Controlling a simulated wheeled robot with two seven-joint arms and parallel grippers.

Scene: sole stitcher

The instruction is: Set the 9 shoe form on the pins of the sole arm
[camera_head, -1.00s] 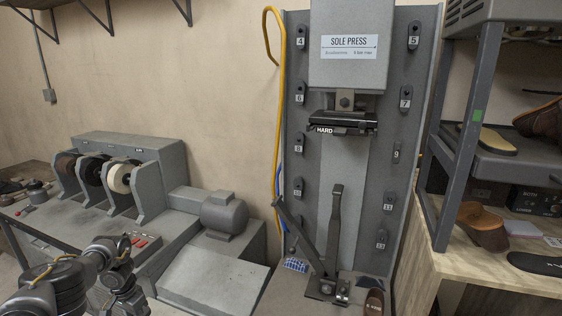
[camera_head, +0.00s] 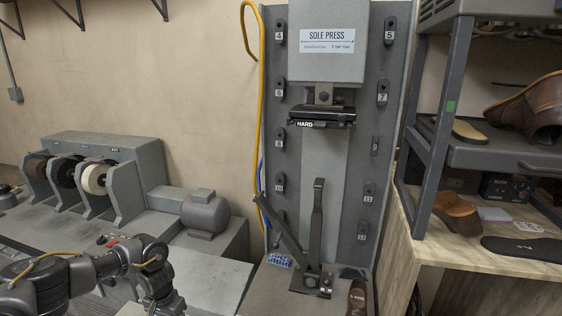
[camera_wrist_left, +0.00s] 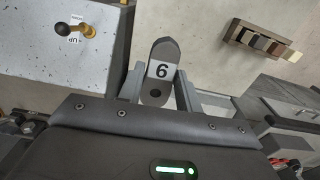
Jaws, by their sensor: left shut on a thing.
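My left gripper (camera_wrist_left: 160,92) is shut on a dark grey, rounded shoe form (camera_wrist_left: 165,52), held between its two fingers. The form's white label shows a numeral that reads as 6 or 9 depending on which way up it is. In the head view the left wrist (camera_head: 160,285) is at the bottom left, and the form cannot be made out there. The sole arm (camera_head: 317,215) stands upright on a base plate at the foot of the sole press (camera_head: 326,68), right of my left wrist and apart from it. Its pins are too small to see. My right gripper is not in view.
A slanted lever (camera_head: 284,225) leans beside the sole arm. Numbered forms hang on the press's side panels, and the 9 place (camera_head: 375,146) looks bare. A grinder (camera_head: 95,170) stands left. A shelf rack (camera_head: 440,130) with shoes stands right. A brown shoe (camera_head: 357,297) lies near the base.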

